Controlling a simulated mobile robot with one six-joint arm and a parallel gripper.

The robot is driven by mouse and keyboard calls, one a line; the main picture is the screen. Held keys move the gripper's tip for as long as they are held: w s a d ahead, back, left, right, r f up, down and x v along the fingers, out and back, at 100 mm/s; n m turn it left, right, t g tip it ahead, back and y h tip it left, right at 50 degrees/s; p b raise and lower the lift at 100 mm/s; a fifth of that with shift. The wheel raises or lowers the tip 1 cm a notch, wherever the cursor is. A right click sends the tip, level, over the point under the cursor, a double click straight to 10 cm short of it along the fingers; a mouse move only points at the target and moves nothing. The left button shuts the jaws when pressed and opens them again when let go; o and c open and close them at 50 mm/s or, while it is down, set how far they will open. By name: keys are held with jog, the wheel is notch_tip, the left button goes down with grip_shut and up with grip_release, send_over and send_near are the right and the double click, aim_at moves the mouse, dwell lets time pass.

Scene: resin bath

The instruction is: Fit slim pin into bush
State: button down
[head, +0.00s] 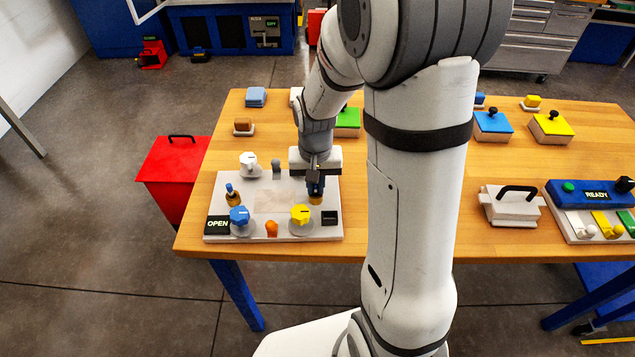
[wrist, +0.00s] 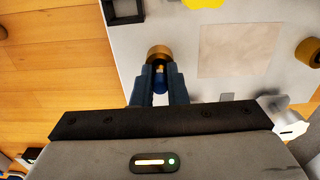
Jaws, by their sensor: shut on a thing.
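My gripper (head: 315,188) is at the right part of a pale board (head: 212,207), pointing down with its fingers close above a brass bush (head: 315,200). In the wrist view its dark blue fingers (wrist: 159,88) are shut on a small blue pin (wrist: 160,84), which I take for the slim pin. The brass bush (wrist: 158,52) lies just beyond the fingertips, in line with the pin. The fingers hide the pin's lower end, so I cannot tell whether it is inside the bush.
The board also carries a blue knob (head: 239,215), a yellow knob (head: 301,214), a white knob (head: 249,162), an orange piece (head: 271,229) and an OPEN sign (head: 217,225). A white handled block (head: 508,208) and a READY panel (head: 590,194) stand at the right.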

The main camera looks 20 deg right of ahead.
jog(key=shift+f, duration=0.25)
jog(key=c, duration=1.4)
grip_release()
jog(key=shift+r, duration=0.15)
jog(key=shift+c, duration=0.2)
notch_tip(320, 180, up, 12)
jog(key=s+r+n+t, duration=0.2)
jog(key=s+r+t, duration=0.1)
jog(key=s, duration=1.1)
jog(key=shift+s+d+r+n, duration=0.2)
jog(key=shift+r+n, duration=0.1)
jog(key=shift+n, duration=0.1)
